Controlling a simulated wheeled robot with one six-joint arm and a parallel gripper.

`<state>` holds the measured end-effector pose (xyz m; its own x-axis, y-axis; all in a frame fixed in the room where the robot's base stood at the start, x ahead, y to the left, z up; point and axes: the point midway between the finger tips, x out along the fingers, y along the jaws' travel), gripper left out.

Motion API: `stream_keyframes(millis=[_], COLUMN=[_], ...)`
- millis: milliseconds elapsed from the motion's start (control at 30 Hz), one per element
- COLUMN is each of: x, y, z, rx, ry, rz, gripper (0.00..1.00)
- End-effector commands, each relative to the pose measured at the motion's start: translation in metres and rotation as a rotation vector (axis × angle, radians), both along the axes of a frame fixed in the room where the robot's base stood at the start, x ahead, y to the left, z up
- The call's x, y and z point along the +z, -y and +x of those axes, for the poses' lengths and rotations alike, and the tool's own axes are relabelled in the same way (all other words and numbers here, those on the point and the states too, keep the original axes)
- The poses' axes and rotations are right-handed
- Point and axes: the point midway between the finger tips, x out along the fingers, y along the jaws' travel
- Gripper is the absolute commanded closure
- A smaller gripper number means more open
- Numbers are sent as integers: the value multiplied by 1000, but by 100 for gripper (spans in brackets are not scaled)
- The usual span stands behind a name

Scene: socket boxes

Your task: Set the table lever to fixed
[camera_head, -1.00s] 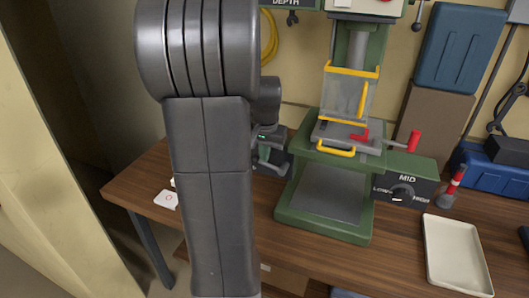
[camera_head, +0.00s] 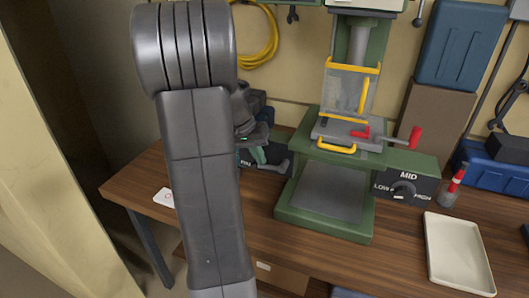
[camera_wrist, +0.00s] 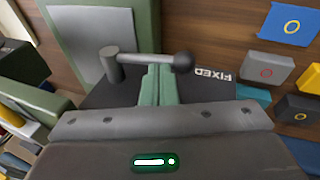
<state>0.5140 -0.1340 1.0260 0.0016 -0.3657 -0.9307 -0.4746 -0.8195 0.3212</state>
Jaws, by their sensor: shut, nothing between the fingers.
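The table lever (camera_wrist: 145,60) shows in the wrist view as a grey bar on a round pivot post, with a dark ball knob. It points right, its knob beside the upside-down word FIXED (camera_wrist: 213,74) on a dark panel. My gripper's teal fingers (camera_wrist: 158,75) are together with nothing between them, and their tips are at the bar's near side, between pivot and knob. I cannot tell whether they touch it. In the head view my gripper (camera_head: 272,162) is left of the green drill press (camera_head: 325,230), where the lever is mostly hidden.
A cream tray (camera_head: 457,255) lies at right. In the wrist view, several coloured blocks, including a grey one (camera_wrist: 265,70), lie right of the panel.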

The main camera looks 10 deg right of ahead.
Motion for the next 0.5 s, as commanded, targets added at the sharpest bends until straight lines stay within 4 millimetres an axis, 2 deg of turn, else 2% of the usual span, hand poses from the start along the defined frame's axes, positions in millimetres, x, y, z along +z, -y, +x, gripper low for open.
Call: stream_keyframes(millis=[33,333,500], x=[-7,-22,-26], y=[-3,-5,-4], z=[1,3,3], rx=[4,2,-1], ry=[-24,-143,-143], rz=[-33,-209,-211], gripper=[100,100,100])
